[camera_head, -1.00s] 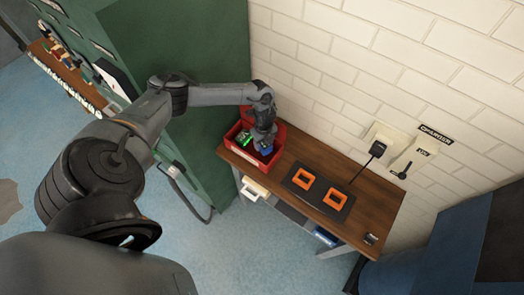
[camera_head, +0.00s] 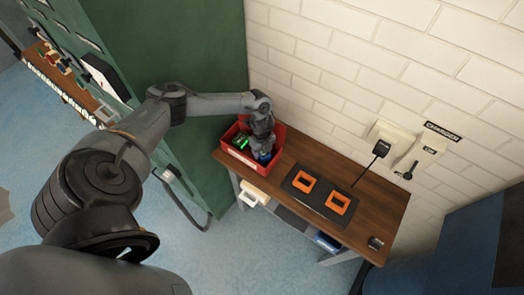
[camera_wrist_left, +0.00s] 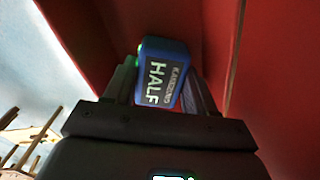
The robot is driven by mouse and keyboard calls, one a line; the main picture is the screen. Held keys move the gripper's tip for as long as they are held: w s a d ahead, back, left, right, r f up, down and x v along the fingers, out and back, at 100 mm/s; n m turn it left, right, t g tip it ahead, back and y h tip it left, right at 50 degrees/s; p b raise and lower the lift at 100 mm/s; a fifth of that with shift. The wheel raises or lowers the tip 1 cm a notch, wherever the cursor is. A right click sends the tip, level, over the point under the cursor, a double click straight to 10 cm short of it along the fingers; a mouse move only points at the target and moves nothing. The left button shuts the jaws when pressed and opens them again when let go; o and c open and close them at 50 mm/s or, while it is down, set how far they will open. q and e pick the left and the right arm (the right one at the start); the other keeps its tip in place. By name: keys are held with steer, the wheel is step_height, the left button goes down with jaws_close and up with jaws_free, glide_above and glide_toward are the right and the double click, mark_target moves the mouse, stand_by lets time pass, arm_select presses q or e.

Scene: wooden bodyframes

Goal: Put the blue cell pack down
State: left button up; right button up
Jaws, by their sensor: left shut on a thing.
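The blue cell pack (camera_wrist_left: 163,70), with "HALF" on its side, is between the fingers of my left gripper (camera_wrist_left: 160,95) in the left wrist view. In the head view my left gripper (camera_head: 263,150) points down into the red bin (camera_head: 270,184) at the left end of the bench. The blue pack (camera_head: 264,157) shows at the fingertips, inside the bin's walls. Whether it touches the bin's floor is hidden. My right gripper is not in view.
A dark item with green lights (camera_head: 241,142) is in the bin beside the gripper. A black plate with two orange frames (camera_head: 306,180) lies on the wooden bench (camera_head: 379,212). The green cabinet (camera_head: 200,60) stands left of the bin, the brick wall behind.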

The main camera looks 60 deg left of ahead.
arm_select(q)
steer(key=o, duration=1.2)
steer(key=shift+f, duration=0.1)
steer(key=shift+c, duration=0.2)
step_height(320, 180, up, 11)
steer(key=p, duration=1)
steer(key=d+r+n+t+h, duration=0.15)
steer(key=d+t, duration=0.35)
steer(key=d, duration=2.5)
steer(key=s+d+r+n+t, duration=0.1)
steer(key=s+d+r+n, duration=0.25)
steer(key=r+n, duration=0.2)
steer(key=s+a+r+n+g+y, duration=0.1)
steer(key=s+a+r+n+g, duration=0.1)
steer(key=s+a+r+n, duration=0.5)
steer(key=s+r+n, duration=0.1)
steer(key=s, duration=0.2)
steer(key=shift+s+p, duration=0.2)
steer(key=shift+p, duration=0.1)
